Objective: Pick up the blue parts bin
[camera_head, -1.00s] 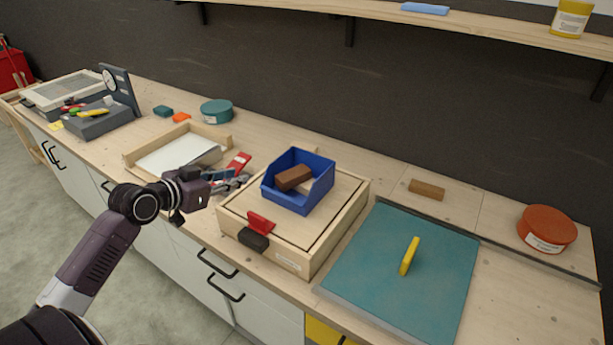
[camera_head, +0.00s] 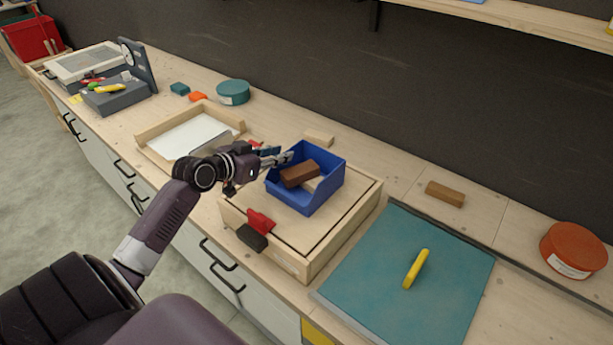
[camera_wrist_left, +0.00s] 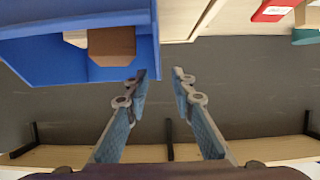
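The blue parts bin (camera_head: 308,199) stands on a light wooden box (camera_head: 291,226) on the workbench. It is open-topped and holds a brown block (camera_head: 299,174) and a paler piece. My left gripper (camera_head: 288,157) is at the bin's back-left rim. In the left wrist view the bin (camera_wrist_left: 60,60) fills the upper left, and my gripper (camera_wrist_left: 160,75) has its fingers apart. One fingertip overlaps the bin's corner in the picture, and the bin wall's edge lines up between the fingertips. I cannot tell whether they touch it. My right gripper is not in view.
A red clamp-like piece (camera_head: 261,221) sits at the box's front. A teal panel with a yellow handle (camera_head: 416,268) lies to the right. A wooden block (camera_head: 445,193) and a round red tin (camera_head: 573,249) stand behind. A shallow tray (camera_head: 180,137) lies left. A shelf (camera_head: 520,16) runs above.

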